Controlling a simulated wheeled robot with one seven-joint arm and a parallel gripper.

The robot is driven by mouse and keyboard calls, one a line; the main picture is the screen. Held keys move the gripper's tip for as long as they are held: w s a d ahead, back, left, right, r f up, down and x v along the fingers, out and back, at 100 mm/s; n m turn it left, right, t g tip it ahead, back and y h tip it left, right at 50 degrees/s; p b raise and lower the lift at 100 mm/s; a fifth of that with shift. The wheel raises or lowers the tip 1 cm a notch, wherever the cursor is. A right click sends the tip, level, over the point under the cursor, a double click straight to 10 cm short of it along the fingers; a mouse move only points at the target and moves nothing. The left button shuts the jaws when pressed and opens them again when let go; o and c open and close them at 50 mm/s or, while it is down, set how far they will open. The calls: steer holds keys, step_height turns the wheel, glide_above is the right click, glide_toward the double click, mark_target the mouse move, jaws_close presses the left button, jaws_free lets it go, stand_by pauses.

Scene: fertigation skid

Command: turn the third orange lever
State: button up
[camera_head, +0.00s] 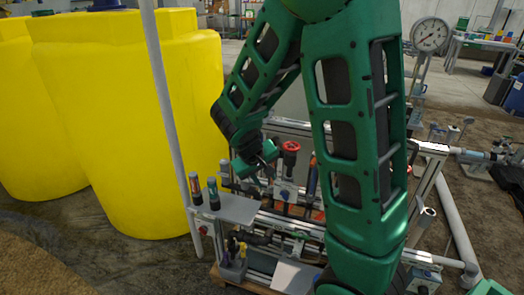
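My gripper (267,171) is at the end of my green arm, pointing down over the back of the aluminium-framed skid (436,150). It is small and dark in this view, and I cannot tell whether its fingers are open or shut. A red-orange round handle (291,146) stands on a valve just right of it. Right of that is a narrow upright part with orange on it (312,178). Orange patches (318,215) show lower down, partly behind my arm. I cannot make out which is the third orange lever; my arm hides part of the row.
Large yellow tanks (130,110) and a grey upright pole (160,80) stand at the left. A pressure gauge (429,35) rises at the right.

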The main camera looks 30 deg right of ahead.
steer(key=w+d+f+n+t+h, duration=0.1)
steer(key=w+d+f+n+h, duration=0.1)
steer(key=w+d+f+h, duration=0.4)
steer(key=w+a+r+n+t+h, duration=0.2)
steer(key=w+a+n+t+h, duration=0.2)
steer(key=w+n+t, duration=0.3)
steer(key=shift+m+g, duration=0.3)
steer(key=shift+m, duration=0.1)
steer(key=x, duration=1.1)
steer(key=shift+w, duration=0.45)
steer(key=shift+c, duration=0.3)
